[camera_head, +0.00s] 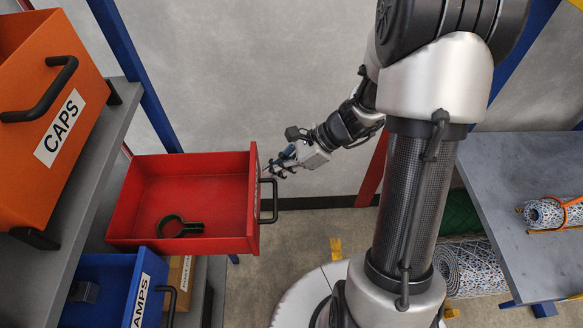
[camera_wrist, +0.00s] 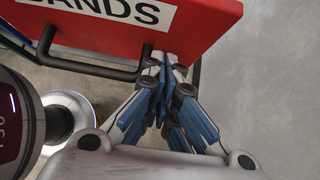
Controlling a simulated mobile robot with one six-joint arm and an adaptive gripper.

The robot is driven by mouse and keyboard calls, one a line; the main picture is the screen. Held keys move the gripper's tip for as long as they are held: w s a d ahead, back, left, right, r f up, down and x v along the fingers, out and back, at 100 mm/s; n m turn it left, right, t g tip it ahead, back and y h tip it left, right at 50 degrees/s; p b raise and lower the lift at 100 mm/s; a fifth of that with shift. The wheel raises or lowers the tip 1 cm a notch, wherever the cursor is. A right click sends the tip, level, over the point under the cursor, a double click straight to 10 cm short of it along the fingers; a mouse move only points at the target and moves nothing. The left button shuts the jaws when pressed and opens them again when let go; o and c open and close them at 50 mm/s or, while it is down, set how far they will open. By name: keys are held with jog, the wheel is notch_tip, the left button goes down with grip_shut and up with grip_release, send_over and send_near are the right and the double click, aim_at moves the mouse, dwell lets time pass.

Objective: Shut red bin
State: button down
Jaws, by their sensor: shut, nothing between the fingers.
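The red bin (camera_head: 190,195) is pulled out from the shelf as an open drawer in the head view. A dark green ring-shaped clamp (camera_head: 181,227) lies inside it. Its black handle (camera_head: 270,201) is on the front face at the right. In the wrist view the red front (camera_wrist: 205,28) shows a white label ending in "ANDS", with the handle (camera_wrist: 90,66) below it. My gripper (camera_head: 268,170) is at the front face, near the far end of the handle. Its fingers (camera_wrist: 165,75) are shut and empty, their tips close to the red front; I cannot tell whether they touch.
An orange CAPS bin (camera_head: 90,85) stands on the shelf (camera_head: 115,120) at upper left. A blue bin (camera_head: 105,275) sits below the red one, with a cardboard-coloured bin (camera_head: 178,275) beside it. A grey table (camera_head: 510,180) with a mesh roll (camera_head: 548,212) is at right.

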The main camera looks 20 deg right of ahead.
jog(key=shift+w+a, duration=0.15)
jog(key=shift+a, duration=0.05)
dwell(0.3)
jog(key=b, duration=0.1)
send_over(201, 200)
jog(key=w, duration=0.5)
jog(key=shift+s+a, duration=0.15)
jog(key=shift+r, duration=0.1)
